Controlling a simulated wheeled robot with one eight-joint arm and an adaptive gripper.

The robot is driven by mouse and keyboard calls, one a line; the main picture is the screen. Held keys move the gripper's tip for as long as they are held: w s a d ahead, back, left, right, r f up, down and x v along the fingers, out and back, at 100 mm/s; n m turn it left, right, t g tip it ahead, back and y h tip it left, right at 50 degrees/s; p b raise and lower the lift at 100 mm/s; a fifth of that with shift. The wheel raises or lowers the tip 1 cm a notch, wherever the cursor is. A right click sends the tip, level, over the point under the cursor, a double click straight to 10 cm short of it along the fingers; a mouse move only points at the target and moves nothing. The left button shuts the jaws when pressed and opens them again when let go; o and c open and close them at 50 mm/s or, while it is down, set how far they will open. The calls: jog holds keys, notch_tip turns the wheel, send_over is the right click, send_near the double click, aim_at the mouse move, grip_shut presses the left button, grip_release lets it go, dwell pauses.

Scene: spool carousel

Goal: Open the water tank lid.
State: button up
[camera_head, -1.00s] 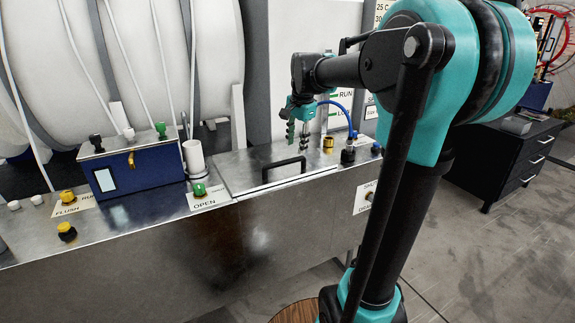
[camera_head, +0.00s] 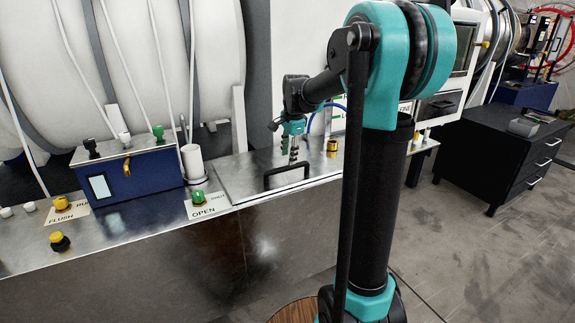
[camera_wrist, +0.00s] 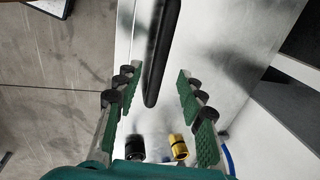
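The water tank lid (camera_head: 240,183) is a flat metal plate on the bench top, lying closed. Its black bar handle (camera_head: 287,173) stands near the front edge; it also shows in the wrist view (camera_wrist: 162,50). My gripper (camera_head: 289,150) points down over the lid, just behind and above the handle in the head view. In the wrist view its green-padded fingers (camera_wrist: 157,90) are spread wide apart, with the handle's end in the gap between them. Nothing is gripped. Whether the fingers are down at the handle's height is hard to tell.
A green knob (camera_head: 198,197) by the OPEN label and a white cylinder (camera_head: 192,162) stand left of the lid. A blue box (camera_head: 130,180) with levers is farther left. Yellow (camera_wrist: 178,147) and black (camera_wrist: 135,147) fittings sit near the handle's end. A black drawer cabinet (camera_head: 490,155) stands at right.

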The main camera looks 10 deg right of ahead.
aim_at(287, 167)
jog(key=shift+w+a+f, duration=0.1)
jog(key=shift+w+f, duration=0.15)
jog(key=shift+f, duration=1)
jog(key=shift+w+a+f, duration=0.1)
jog(key=shift+w+f, duration=0.1)
jog(key=shift+f, duration=1)
grip_shut()
